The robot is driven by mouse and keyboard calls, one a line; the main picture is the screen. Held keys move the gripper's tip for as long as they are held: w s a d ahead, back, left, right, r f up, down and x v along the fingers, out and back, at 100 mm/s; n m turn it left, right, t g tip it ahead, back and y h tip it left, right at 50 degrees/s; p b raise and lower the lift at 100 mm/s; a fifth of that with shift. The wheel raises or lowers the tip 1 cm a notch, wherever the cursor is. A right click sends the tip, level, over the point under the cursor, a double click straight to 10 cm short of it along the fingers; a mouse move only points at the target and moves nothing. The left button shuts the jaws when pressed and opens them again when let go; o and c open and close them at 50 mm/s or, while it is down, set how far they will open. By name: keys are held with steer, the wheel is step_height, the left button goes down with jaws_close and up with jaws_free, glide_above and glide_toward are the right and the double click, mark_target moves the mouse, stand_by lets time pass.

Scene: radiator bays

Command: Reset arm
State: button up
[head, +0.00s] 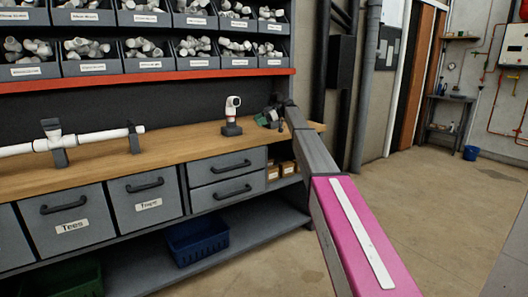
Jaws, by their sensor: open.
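My arm reaches from the lower right over the right end of the wooden workbench (105,155). My gripper (271,118) is small and dark at the far end of the arm, above the bench's right end. It is open, and its fingers are hard to make out. Some small dark and greenish shapes show beside it; I cannot tell whether they are parts of the gripper or things on the bench. A white and orange device on a dark base (232,115) stands upright on the bench, just left of my gripper and apart from it.
A white pipe with a tee (75,140) lies in dark holders on the bench's left. Labelled bins of fittings (90,67) fill the racks above. Drawers (145,197) and a blue crate (197,240) are below. Open floor (440,215) lies right of my arm.

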steer(key=s+d+f+m+t+h, duration=0.1)
steer(key=s+d+f+m+h, duration=0.35)
steer(key=s+f, duration=0.95)
steer(key=s+d+f+m+t+h, duration=0.15)
steer(key=s+d+f+m, duration=0.45)
steer(key=s+f, duration=0.75)
steer(key=s+d+f+m+h, duration=0.2)
steer(key=s+d+f+m, duration=0.1)
steer(key=s, duration=0.6)
steer(key=s+d+f+m+h, duration=0.3)
steer(key=s+f, duration=0.3)
steer(key=s, duration=0.3)
steer(key=s+d+f+m+h, duration=0.2)
steer(key=s+d+f+m, duration=0.2)
steer(key=s, duration=0.6)
steer(key=shift+d+f, duration=0.45)
steer(key=shift+f, duration=0.2)
